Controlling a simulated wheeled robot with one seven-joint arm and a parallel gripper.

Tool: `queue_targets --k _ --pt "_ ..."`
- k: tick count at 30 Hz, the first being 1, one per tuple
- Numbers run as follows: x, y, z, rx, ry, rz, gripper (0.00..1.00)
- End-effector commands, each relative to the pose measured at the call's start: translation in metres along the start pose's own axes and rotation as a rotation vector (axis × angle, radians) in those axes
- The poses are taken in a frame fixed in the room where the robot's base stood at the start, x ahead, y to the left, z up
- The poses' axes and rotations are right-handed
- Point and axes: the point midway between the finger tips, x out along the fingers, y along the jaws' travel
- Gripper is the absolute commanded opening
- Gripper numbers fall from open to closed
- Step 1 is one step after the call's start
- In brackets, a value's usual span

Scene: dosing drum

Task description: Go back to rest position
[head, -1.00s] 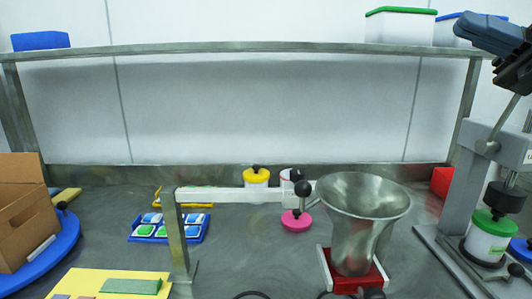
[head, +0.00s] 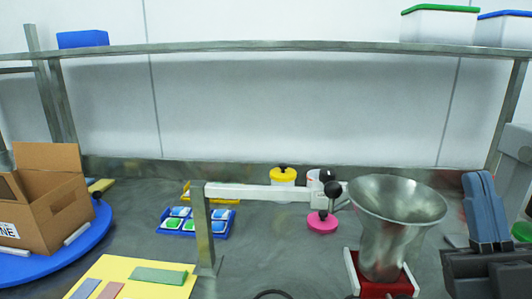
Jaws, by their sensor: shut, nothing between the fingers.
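My gripper (head: 483,200) is at the right edge of the head view, with its blue-grey fingers pointing up and pressed together. Nothing shows between them. It is to the right of the metal funnel-shaped drum (head: 395,225), apart from it in the picture. The drum stands on a red base (head: 381,284). The lower part of my gripper is cut off by the frame's edge.
A metal post with a white beam (head: 255,194) stands left of the drum. A blue tray (head: 197,226), yellow mat (head: 140,272), and cardboard box (head: 50,207) on a blue turntable (head: 85,240) lie leftward. A grey press stand (head: 515,165) is behind my gripper. A shelf (head: 290,47) spans above.

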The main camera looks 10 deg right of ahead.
Motion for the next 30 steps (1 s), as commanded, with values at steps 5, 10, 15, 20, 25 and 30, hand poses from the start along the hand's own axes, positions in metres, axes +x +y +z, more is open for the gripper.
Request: queue_targets --k 5,10,15,20,25,30 --pt "-0.063 -0.025 -0.002 0.146 -0.211 0.020 0.00" --pt "-0.124 -0.042 -0.012 0.257 -0.415 0.007 0.00" --pt "-0.187 -0.052 -0.028 0.348 -0.624 -0.035 0.00" --pt "-0.245 -0.053 -0.050 0.411 -0.820 -0.101 0.00" --pt "-0.302 -0.043 -0.077 0.453 -1.019 -0.193 0.00" --pt "-0.340 -0.027 -0.098 0.469 -1.167 -0.277 0.00"
